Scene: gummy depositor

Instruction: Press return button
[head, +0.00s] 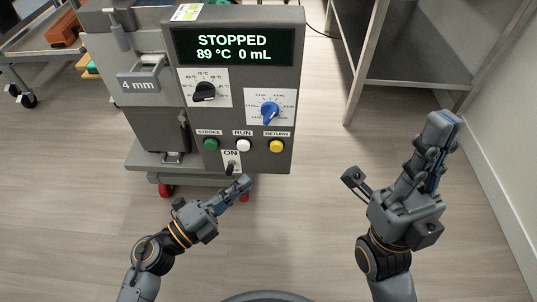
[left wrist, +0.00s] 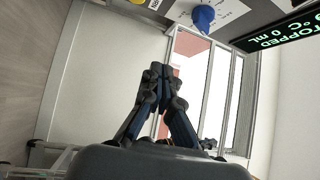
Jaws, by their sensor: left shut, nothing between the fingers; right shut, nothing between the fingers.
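The yellow return button (head: 276,146) is on the lower right of the grey control panel (head: 284,75), under the label RETURN. A small yellow part of it shows at the top edge of the left wrist view (left wrist: 137,2). My left gripper (head: 246,183) is shut and empty, below and left of the button in the head view and apart from it. Its closed fingers also show in the left wrist view (left wrist: 158,72). My right gripper (head: 444,122) is shut and empty, well to the right of the panel.
The display (head: 234,47) reads STOPPED, 89 °C, 0 mL. The green stroke button (head: 211,145) and white run button (head: 243,146) sit left of the return button. A blue knob (head: 269,112) is above; an ON switch (head: 231,169) is below. A metal table (head: 420,70) stands right.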

